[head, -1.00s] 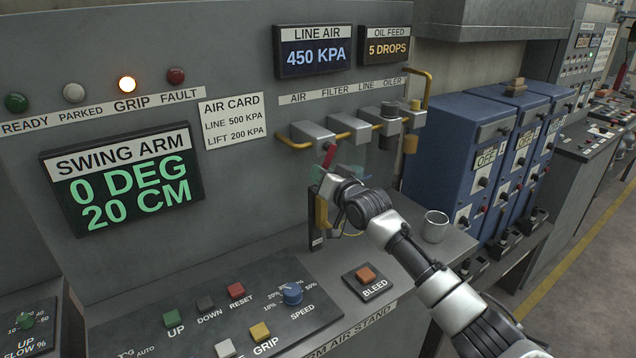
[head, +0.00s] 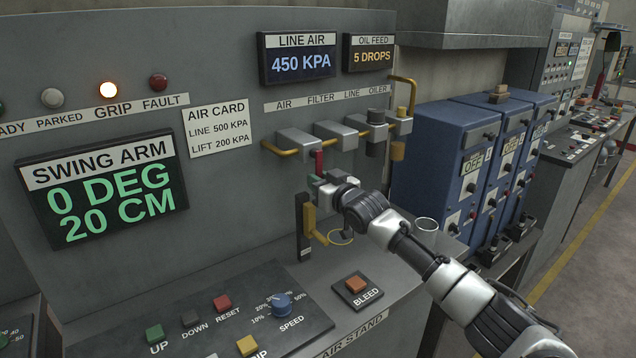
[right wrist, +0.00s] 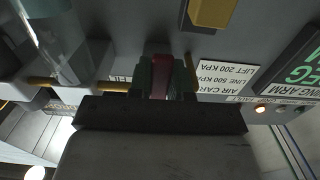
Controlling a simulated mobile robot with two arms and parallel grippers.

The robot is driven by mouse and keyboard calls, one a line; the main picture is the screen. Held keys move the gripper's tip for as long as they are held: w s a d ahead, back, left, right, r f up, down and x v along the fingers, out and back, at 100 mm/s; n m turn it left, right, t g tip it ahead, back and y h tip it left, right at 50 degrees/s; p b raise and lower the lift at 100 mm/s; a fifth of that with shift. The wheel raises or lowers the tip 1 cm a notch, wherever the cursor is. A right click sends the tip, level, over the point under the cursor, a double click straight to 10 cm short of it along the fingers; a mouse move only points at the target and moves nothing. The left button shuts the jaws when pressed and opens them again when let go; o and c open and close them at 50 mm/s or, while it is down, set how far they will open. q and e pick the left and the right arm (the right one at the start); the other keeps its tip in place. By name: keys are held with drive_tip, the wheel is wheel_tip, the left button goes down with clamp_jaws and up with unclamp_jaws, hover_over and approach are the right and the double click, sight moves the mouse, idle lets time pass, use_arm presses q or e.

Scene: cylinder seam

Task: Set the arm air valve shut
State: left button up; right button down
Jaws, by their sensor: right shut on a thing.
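The arm air valve appears as a red handle (head: 319,162) hanging below the grey air block (head: 298,141) at the left end of the pipe row. The handle stands nearly upright, pointing down. My right gripper (head: 317,180) is at its lower end. In the right wrist view the red handle (right wrist: 160,78) is between the greenish fingertips of my right gripper (right wrist: 161,74), which is shut on it. The handle's lower tip is hidden by the fingers. My left gripper is not in view.
A yellow bar (head: 309,218) on a dark upright bracket (head: 302,232) is just below my right gripper. A grey cup (head: 426,226) stands on the bench to the right. The swing arm display (head: 103,188) reads 0 DEG, 20 CM; the line air display (head: 298,57) reads 450 KPA.

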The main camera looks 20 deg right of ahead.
drive_tip(key=c, duration=1)
unclamp_jaws()
drive_tip(key=shift+c, duration=0.2)
drive_tip(key=b+v, duration=0.2)
drive_tip(key=v, duration=0.8)
drive_tip(key=shift+s, duration=0.4)
drive_tip(key=shift+d, duration=0.15)
